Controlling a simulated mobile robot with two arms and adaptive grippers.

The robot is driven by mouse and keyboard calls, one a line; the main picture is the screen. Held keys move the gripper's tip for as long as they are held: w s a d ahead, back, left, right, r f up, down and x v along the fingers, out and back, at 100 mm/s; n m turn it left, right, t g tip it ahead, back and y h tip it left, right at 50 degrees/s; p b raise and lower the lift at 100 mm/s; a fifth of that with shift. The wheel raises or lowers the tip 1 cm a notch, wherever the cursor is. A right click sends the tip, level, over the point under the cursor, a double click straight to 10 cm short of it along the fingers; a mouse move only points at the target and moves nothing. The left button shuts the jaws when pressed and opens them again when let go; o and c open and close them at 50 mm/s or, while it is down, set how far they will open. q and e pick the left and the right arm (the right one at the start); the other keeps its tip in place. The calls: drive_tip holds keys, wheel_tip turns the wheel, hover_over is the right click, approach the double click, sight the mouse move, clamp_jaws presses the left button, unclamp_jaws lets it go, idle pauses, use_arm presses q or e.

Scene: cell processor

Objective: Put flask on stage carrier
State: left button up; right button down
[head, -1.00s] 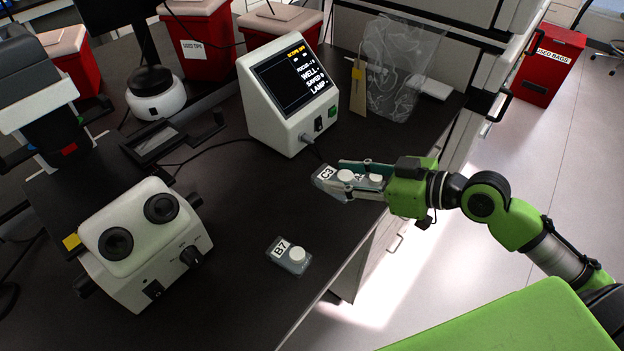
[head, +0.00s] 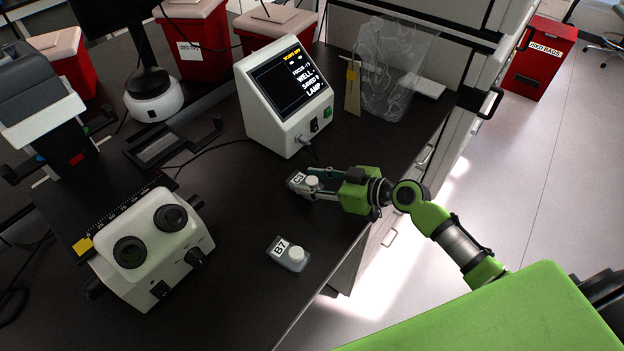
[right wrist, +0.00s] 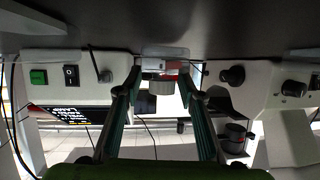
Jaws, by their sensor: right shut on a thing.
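My right gripper (head: 323,183) is shut on a small clear flask (head: 294,186) with a white cap and a label starting with C. The flask sticks out to the left of the fingers, over the dark bench. In the right wrist view its cap (right wrist: 160,88) shows between the fingers. A second flask, labelled B7 (head: 289,254), lies apart on the bench, nearer the front. A dark frame (head: 182,146) behind the white microscope (head: 150,245) looks like the stage carrier. My left gripper is out of view.
A white display box (head: 287,98) stands behind the held flask, its cable running left across the bench. A clear bag (head: 393,75) stands at the back right. Bare bench lies between the microscope and the flasks.

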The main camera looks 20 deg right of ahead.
drive_tip(key=shift+f, duration=0.35)
drive_tip(key=shift+f, duration=0.1)
drive_tip(key=c, duration=1.8)
unclamp_jaws()
drive_tip(key=o, duration=0.4)
drive_tip(key=shift+o, duration=0.2)
